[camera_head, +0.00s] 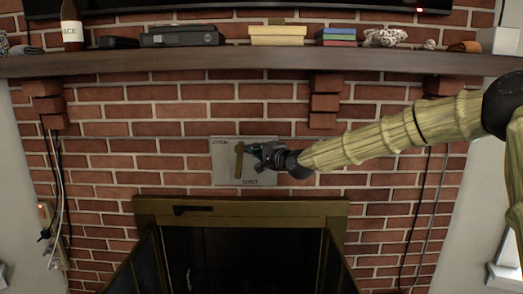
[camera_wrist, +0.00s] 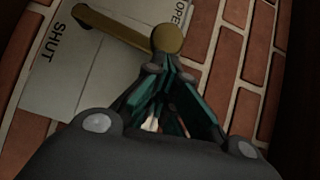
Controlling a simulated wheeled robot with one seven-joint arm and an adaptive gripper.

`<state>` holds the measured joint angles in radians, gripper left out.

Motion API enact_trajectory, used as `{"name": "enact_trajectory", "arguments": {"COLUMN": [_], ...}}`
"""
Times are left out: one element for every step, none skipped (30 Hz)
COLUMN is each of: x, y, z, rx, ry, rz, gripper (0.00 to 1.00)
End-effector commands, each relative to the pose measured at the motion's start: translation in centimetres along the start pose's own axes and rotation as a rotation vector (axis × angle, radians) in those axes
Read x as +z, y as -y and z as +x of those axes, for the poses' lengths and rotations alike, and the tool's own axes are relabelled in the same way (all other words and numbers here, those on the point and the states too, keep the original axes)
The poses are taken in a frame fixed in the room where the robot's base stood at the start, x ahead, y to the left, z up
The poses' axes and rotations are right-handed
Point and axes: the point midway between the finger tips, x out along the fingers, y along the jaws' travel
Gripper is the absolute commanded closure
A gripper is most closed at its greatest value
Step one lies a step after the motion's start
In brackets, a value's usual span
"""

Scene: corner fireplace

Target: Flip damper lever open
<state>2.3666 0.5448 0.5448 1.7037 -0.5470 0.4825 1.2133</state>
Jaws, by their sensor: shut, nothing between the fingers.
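The damper lever (camera_head: 238,163) is a tan, brass-like bar on a pale grey plate (camera_head: 264,174) fixed to the brick wall above the firebox. The plate is marked OPEN at the upper left and SHUT at the bottom. The bar hangs nearly straight down from its rounded upper end, on the SHUT side. In the wrist view, the lever (camera_wrist: 120,28) runs from a round knob to the upper left, across the plate (camera_wrist: 75,88). My gripper (camera_head: 247,149) is shut and empty, its teal fingertips (camera_wrist: 167,60) close beside the knob. I cannot tell whether they touch it.
A wooden mantel (camera_head: 200,62) with boxes and a bottle (camera_head: 72,28) runs above the plate. A brick corbel (camera_head: 325,100) juts out below the mantel. The brass-framed firebox (camera_head: 245,215) with open doors lies below.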

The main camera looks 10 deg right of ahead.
Motion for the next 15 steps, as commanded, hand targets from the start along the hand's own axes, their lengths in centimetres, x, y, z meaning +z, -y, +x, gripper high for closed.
{"name": "enact_trajectory", "arguments": {"x": [0.25,0.38,0.56,0.69,0.78,0.86,0.92,0.98,1.06,1.1,1.15,1.18,1.21,1.22,1.24], "y": [0.48,0.54,0.62,0.69,0.74,0.78,0.79,0.81,0.83,0.84,0.85,0.85,0.85,0.84,0.84], "z": [0.22,0.32,0.46,0.55,0.62,0.7,0.75,0.8,0.86,0.9,0.93,0.96,0.98,1.0,1.02], "rx": [0.015,0.024,0.034,0.041,0.047,0.055,0.06,0.065,0.069,0.072,0.075,0.077,0.079,0.08,0.081], "ry": [0.0,0.0,0.0,0.0,0.0,0.0,0.0,0.0,0.0,0.0,-0.001,-0.001,-0.001,-0.001,-0.001], "rz": [-0.02,-0.032,-0.044,-0.053,-0.062,-0.07,-0.076,-0.082,-0.089,-0.093,-0.096,-0.099,-0.101,-0.102,-0.103], "gripper": [1.0,1.0,1.0,1.0,1.0,1.0,1.0,1.0,1.0,1.0,1.0,1.0,1.0,1.0,1.0]}}
